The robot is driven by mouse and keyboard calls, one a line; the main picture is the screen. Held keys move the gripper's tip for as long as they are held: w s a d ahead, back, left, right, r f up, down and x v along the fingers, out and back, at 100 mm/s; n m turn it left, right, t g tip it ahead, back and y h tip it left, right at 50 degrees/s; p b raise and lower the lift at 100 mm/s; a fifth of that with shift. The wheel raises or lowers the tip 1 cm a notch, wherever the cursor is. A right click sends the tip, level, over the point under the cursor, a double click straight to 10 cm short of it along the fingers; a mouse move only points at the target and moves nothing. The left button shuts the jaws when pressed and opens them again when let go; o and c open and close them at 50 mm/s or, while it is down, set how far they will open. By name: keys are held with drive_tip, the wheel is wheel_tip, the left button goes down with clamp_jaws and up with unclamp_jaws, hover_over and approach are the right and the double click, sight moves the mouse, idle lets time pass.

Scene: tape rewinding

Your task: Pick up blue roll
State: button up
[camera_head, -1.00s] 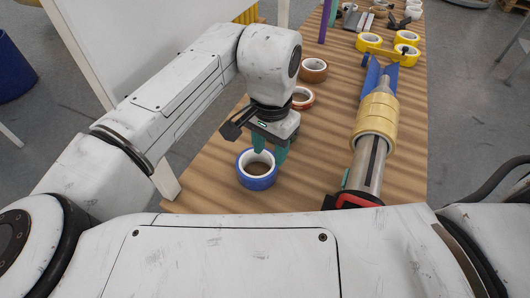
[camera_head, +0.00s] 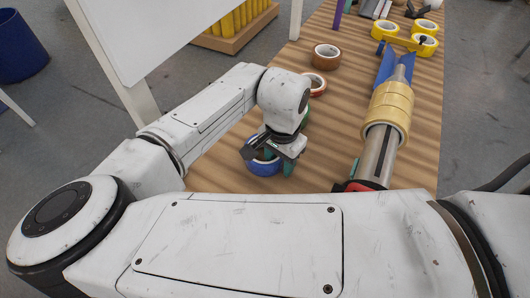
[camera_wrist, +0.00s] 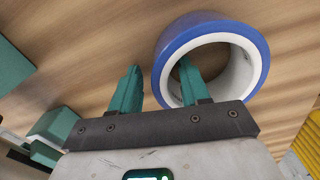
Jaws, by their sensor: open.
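The blue roll (camera_head: 263,169) lies flat near the left front edge of the wooden table, partly hidden by my gripper (camera_head: 276,165). It is a blue ring with a white core, and it also shows in the wrist view (camera_wrist: 212,24). My gripper's teal fingers are apart in the wrist view (camera_wrist: 159,70). The right finger reaches into the roll's hole and the left finger is outside, so the wall of the roll lies between them. I cannot tell whether either finger touches it.
A brown roll (camera_head: 326,56) and a red-edged roll (camera_head: 315,84) lie farther back. Yellow rolls (camera_head: 424,44) are at the back right. Bare wood lies between the blue roll and the roller.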

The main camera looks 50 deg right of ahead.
clamp_jaws()
idle(0.4)
